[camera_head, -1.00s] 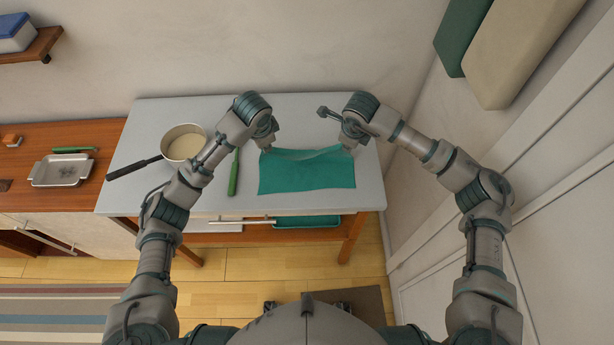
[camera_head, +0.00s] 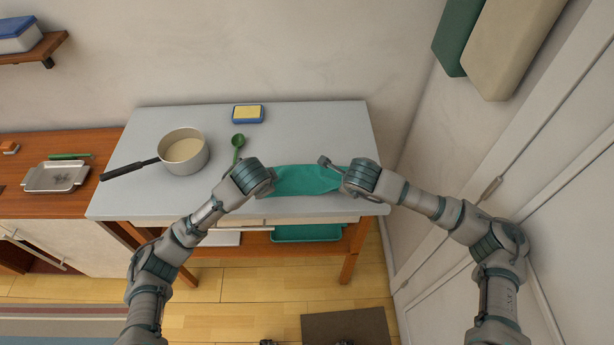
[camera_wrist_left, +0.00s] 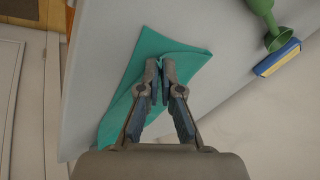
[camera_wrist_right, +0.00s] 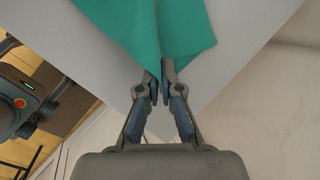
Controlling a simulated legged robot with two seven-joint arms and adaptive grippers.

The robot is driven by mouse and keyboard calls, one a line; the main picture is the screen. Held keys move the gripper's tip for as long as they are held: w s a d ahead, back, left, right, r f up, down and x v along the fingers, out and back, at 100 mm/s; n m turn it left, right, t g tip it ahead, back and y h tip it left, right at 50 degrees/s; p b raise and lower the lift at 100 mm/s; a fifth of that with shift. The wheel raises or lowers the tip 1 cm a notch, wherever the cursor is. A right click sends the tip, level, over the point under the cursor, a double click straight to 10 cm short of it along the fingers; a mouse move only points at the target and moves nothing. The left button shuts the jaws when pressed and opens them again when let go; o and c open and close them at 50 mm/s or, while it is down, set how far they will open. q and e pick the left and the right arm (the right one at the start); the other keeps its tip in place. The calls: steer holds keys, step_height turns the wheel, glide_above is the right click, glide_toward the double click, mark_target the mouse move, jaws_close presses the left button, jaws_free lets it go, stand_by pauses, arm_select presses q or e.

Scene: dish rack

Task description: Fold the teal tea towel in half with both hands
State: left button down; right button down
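The teal tea towel (camera_head: 303,180) lies near the front edge of the grey table, showing as a narrow strip between my two grippers. Its left end shows in the left wrist view (camera_wrist_left: 182,50), and its right end in the right wrist view (camera_wrist_right: 155,25). My left gripper (camera_wrist_left: 160,65) has its fingers close together with towel cloth between the tips. My right gripper (camera_wrist_right: 165,68) has its fingers close together at a towel corner, pinching it. In the head view my wrists cover both fingertips and the towel's ends.
A blue-and-yellow sponge (camera_head: 248,114) is at the table's back. A pan (camera_head: 183,150) stands left, its handle pointing left. The back right of the grey table (camera_head: 320,125) is clear. A wall stands right.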

arm_select(q)
steer(key=c, duration=1)
jaws_free()
steer(key=shift+c, duration=0.2)
arm_select(e)
steer(key=c, duration=1)
jaws_free()
steer(key=shift+c, duration=0.2)
arm_select(q)
steer(key=v, duration=0.3)
steer(key=shift+w+r, duration=0.2)
steer(key=shift+r, duration=0.05)
arm_select(e)
steer(key=v, duration=0.3)
steer(key=shift+w+r, duration=0.25)
arm_select(q)
steer(key=s+v, duration=0.1)
steer(key=v, duration=0.6)
steer(key=shift+s+a, duration=0.2)
steer(key=shift+s, duration=0.1)
arm_select(e)
steer(key=s+v, duration=0.1)
steer(key=v, duration=0.6)
steer(key=shift+s+a, duration=0.15)
steer(key=shift+s, duration=0.2)
arm_select(q)
steer(key=shift+f, duration=0.1)
steer(key=shift+c, duration=0.3)
arm_select(e)
steer(key=shift+c, duration=0.3)
